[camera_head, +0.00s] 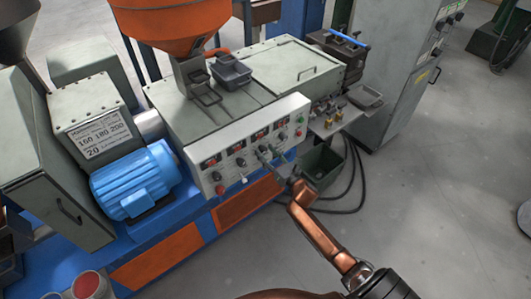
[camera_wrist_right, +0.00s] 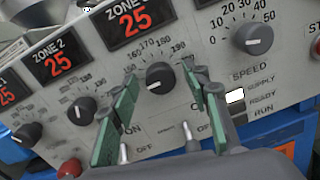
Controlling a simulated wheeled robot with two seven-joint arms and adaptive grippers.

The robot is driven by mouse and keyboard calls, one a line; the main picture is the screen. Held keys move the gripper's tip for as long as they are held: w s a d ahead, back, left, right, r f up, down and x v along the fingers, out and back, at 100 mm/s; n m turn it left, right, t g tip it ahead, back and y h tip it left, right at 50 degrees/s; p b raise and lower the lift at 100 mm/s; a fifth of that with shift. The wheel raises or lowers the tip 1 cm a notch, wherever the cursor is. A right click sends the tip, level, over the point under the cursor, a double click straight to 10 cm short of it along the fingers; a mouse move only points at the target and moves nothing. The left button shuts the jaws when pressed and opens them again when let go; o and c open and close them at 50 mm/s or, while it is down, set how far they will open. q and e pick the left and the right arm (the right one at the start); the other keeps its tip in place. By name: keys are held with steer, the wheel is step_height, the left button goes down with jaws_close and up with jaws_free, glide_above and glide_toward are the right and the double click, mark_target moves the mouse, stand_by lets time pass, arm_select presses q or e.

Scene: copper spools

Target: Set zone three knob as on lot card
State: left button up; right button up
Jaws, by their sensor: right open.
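The lot card (camera_head: 101,136) on the grey housing at left reads 160 180 200, with 20 below. The white control panel (camera_head: 207,178) carries displays and black knobs. In the right wrist view, the zone three knob (camera_wrist_right: 159,76) is black, below a display (camera_wrist_right: 134,20) reading 25; its exact setting is hard to read. My right gripper (camera_head: 270,158) is at the panel. In its wrist view the green-padded fingers (camera_wrist_right: 158,84) are open, one on each side of this knob; contact cannot be told. My left gripper is not in view.
The zone two knob (camera_wrist_right: 82,110) is left of the fingers and the speed knob (camera_wrist_right: 254,39) is at upper right. In the head view, a dark green bin (camera_head: 322,166) stands right of my right gripper.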

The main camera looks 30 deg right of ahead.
steer(key=shift+w, duration=0.15)
steer(key=shift+c, duration=0.2)
steer(key=c, duration=1.1)
